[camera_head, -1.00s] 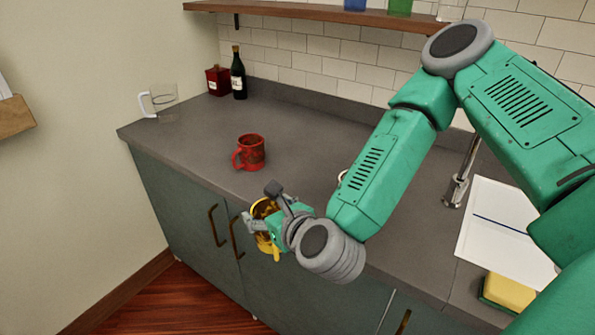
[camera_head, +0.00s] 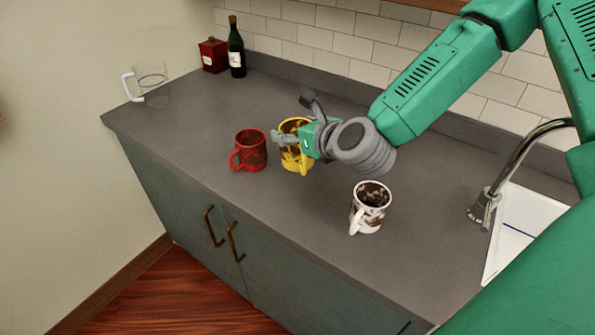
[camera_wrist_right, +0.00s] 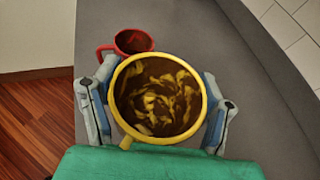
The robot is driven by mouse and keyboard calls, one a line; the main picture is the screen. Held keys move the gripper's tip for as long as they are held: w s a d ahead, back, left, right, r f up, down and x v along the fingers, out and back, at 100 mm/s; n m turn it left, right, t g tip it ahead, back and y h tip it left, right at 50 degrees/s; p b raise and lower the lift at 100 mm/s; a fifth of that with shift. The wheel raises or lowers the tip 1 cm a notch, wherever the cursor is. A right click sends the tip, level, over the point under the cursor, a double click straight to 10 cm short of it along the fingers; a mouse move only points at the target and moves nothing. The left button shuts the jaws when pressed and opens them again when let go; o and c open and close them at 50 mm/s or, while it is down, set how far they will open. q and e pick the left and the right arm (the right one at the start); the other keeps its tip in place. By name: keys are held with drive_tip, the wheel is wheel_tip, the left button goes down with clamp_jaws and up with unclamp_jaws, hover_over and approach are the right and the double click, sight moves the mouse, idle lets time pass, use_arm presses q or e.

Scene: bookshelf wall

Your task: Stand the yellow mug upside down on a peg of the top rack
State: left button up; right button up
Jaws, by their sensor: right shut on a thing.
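The yellow mug (camera_head: 289,158) is between the fingers of my right gripper (camera_head: 297,138), which is shut on it. In the right wrist view the mug (camera_wrist_right: 121,95) shows its open mouth and a dark, yellow-streaked inside, with a finger of the gripper (camera_wrist_right: 157,105) on each side. In the head view the mug is upright over the counter, just right of the red mug; I cannot tell whether its base touches the counter. No top rack or peg is in view. My left gripper is not in view.
A red mug (camera_head: 251,150) stands close by on the grey counter (camera_head: 190,130), and a white-and-brown mug (camera_head: 369,207) stands nearer the front. A glass mug (camera_head: 153,85), red box (camera_head: 213,56) and dark bottle (camera_head: 236,50) are at the back left. A faucet (camera_head: 510,175) is right.

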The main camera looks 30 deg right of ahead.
drive_tip(key=d+f, duration=0.2)
drive_tip(key=f, duration=0.1)
drive_tip(key=d+f, duration=0.1)
drive_tip(key=f, duration=0.1)
drive_tip(key=shift+s+f, duration=0.25)
drive_tip(key=shift+s, duration=0.05)
drive_tip(key=shift+f, duration=0.35)
drive_tip(key=f, duration=0.1)
drive_tip(key=a+f, duration=0.1)
drive_tip(key=f, duration=0.1)
drive_tip(key=shift+w+a+f, duration=0.15)
drive_tip(key=shift+w+a, duration=0.05)
drive_tip(key=shift+a+f, duration=0.1)
drive_tip(key=shift+a, duration=0.1)
drive_tip(key=shift+s+d+f, duration=0.1)
drive_tip(key=shift+d+f, duration=0.15)
drive_tip(key=shift+d, duration=0.2)
drive_tip(key=o, duration=1.6)
drive_tip(key=shift+d, duration=0.35)
drive_tip(key=shift+a+r, duration=0.2)
drive_tip(key=shift+a, duration=0.2)
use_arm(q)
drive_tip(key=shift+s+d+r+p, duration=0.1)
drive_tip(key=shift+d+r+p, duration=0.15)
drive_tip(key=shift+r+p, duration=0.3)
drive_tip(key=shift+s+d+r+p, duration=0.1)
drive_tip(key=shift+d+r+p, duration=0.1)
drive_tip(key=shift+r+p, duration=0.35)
use_arm(e)
drive_tip(key=shift+v, duration=6)
